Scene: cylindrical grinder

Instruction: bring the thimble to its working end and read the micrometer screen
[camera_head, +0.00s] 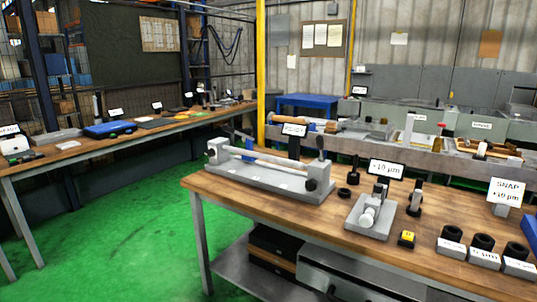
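On the near wooden bench a small device on a light grey base (360,231) has a pale round cylinder (369,214) on top, which looks like the micrometer with its thimble. How far the thimble is turned cannot be told. A screen (386,169) stands just behind it and seems to read +10 µm. Neither of my grippers is in view.
The near bench (327,217) also holds a long grey fixture (270,170) with a bar, a yellow-and-black block (407,239), several black rings on grey blocks and a SNAP sign (505,191). Green floor (120,235) is clear between this bench and the left bench (110,143).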

